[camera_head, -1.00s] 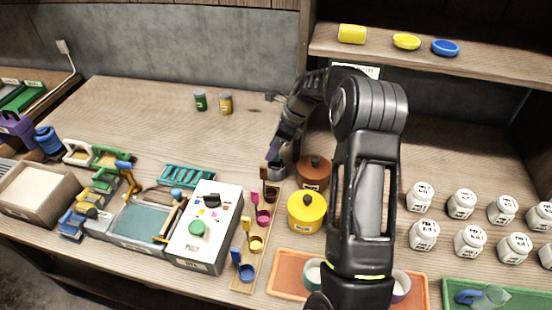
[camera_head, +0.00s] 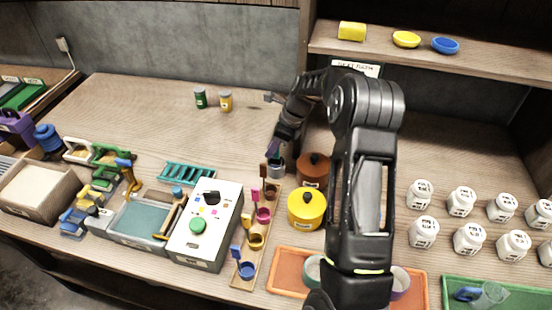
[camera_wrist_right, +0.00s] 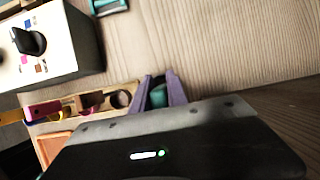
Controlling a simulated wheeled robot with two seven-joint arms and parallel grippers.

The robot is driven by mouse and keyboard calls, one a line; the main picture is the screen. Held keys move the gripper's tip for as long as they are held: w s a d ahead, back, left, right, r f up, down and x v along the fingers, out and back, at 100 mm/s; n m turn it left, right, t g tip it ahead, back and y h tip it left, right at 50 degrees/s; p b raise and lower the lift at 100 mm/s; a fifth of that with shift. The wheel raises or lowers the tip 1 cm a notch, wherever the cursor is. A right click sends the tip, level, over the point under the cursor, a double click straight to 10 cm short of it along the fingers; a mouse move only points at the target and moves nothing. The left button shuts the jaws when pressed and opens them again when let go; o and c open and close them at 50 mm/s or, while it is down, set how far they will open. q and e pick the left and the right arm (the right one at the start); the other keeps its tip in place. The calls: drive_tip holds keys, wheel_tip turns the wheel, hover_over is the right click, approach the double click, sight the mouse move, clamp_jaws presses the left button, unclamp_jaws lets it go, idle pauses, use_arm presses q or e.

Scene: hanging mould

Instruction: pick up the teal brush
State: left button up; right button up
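The teal brush shows only in part, as a teal piece (camera_wrist_right: 158,96) between the two purple fingers of my right gripper (camera_wrist_right: 160,78) in the right wrist view. I cannot tell whether the fingers touch it. In the head view my right gripper (camera_head: 278,153) points down at a small grey cup (camera_head: 277,172), at the far end of a row of cups. The gripper hides most of what stands in that cup. My left gripper is not in view.
A wooden rack (camera_head: 252,262) with coloured cups runs toward the front. A brown pot (camera_head: 313,172) and a yellow pot (camera_head: 306,210) stand close on its right. A grey box (camera_head: 207,238) with a knob stands on its left. The table behind is mostly clear.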

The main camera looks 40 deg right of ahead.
clamp_jaws()
drive_tip(key=shift+r, duration=0.1)
idle(0.3)
